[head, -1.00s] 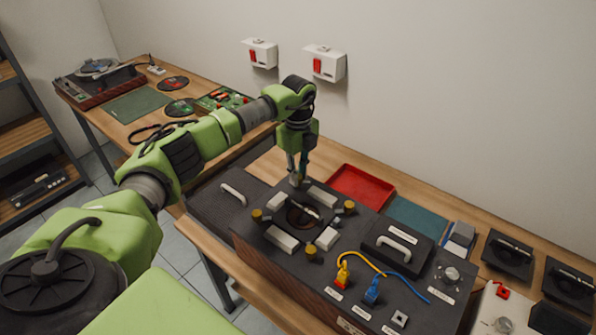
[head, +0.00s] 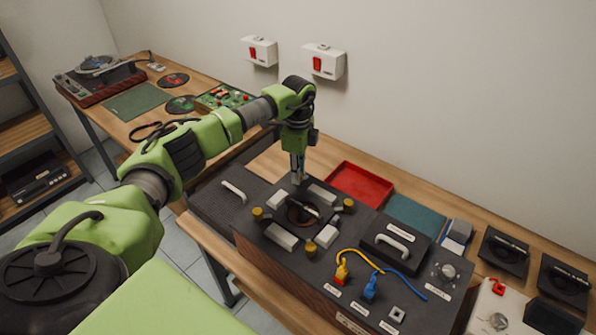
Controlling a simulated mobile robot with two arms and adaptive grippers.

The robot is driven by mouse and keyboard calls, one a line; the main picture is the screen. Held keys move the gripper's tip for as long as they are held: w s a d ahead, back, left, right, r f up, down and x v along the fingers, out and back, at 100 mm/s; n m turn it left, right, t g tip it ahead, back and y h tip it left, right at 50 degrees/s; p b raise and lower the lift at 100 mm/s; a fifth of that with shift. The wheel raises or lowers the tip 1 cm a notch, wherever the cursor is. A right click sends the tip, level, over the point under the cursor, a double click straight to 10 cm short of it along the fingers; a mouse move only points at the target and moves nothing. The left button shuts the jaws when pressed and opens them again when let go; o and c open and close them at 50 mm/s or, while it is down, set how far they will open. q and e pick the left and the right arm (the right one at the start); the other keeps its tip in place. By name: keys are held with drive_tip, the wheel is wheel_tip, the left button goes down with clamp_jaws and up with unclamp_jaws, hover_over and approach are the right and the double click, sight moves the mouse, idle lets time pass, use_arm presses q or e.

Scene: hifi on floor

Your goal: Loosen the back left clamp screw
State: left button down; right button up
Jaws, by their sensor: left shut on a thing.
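A dark hi-fi unit (head: 268,243) stands on the wooden bench, with a round opening (head: 297,213) in its top ringed by pale blocks and brass-coloured clamp screws. Three screws show: one at the left (head: 257,213), one at the right (head: 348,205) and one at the front (head: 309,249). My left gripper (head: 297,179) points straight down at the back of the ring, where the back left clamp screw sits. It is shut on that screw, which its fingertips hide. My right gripper is not in view.
A black handled cover (head: 391,247), yellow and blue plugs and a knob (head: 450,272) are on the unit's right part. A red tray (head: 360,185) and a teal mat (head: 415,217) lie behind. Two white wall boxes with red switches hang above.

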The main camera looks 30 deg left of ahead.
use_arm(q)
drive_tip(key=c, duration=1.9)
unclamp_jaws()
drive_tip(key=shift+r, duration=0.1)
wheel_tip(320, 180, up, 12)
